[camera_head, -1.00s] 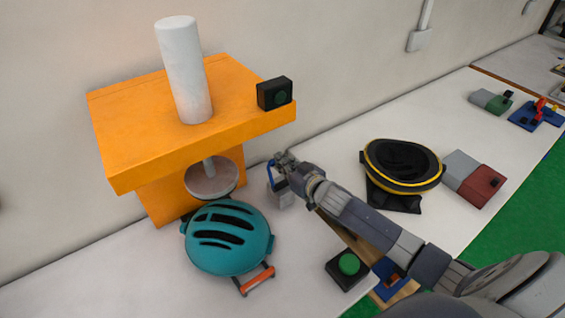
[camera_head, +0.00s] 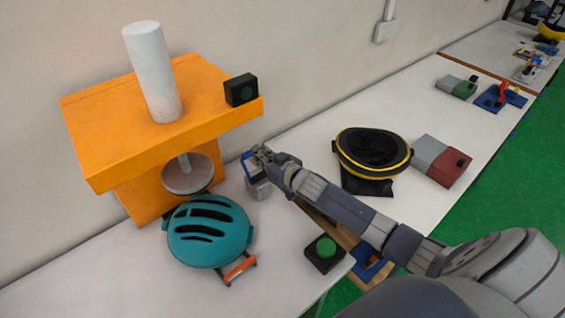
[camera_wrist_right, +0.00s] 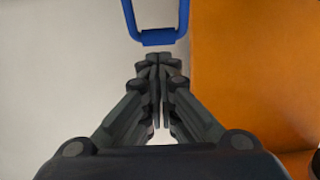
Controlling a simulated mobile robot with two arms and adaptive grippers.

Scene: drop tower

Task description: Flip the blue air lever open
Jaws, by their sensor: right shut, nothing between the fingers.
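The blue air lever (camera_head: 245,164) is a thin blue loop on a small grey block (camera_head: 259,188), on the white table beside the orange tower. My right gripper (camera_head: 257,154) is shut and empty, right at the lever in the head view. In the right wrist view the lever's blue crossbar (camera_wrist_right: 158,37) lies just beyond the tips of the gripper (camera_wrist_right: 160,62). I cannot tell whether they touch. The gripper hides part of the block. My left gripper is in neither view.
The orange drop tower (camera_head: 110,125) with a white cylinder (camera_head: 152,70) stands left of the lever. A teal helmet (camera_head: 208,235) lies in front of it.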

